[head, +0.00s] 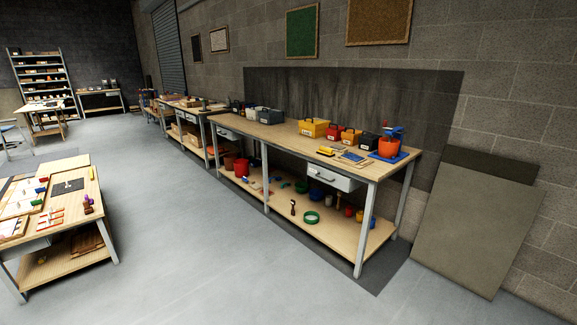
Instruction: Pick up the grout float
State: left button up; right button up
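I cannot surely tell which thing is the grout float at this distance. A small flat grey-blue piece (353,157) that could be it lies near the front edge of the long workbench (283,134). A small yellow tool (326,151) lies just left of it, apart from the bins. Neither gripper is in view, and nothing shows either arm near the bench.
An orange pot (388,147) stands on a blue base at the bench's right end. Yellow bins (314,128) and red bins (334,132) line its back. Grey boards (477,220) lean on the wall. A cluttered table (72,202) stands left. The floor (190,260) between is clear.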

aim_at(323, 150)
jog(key=i, duration=3.75)
jog(key=z, duration=0.05)
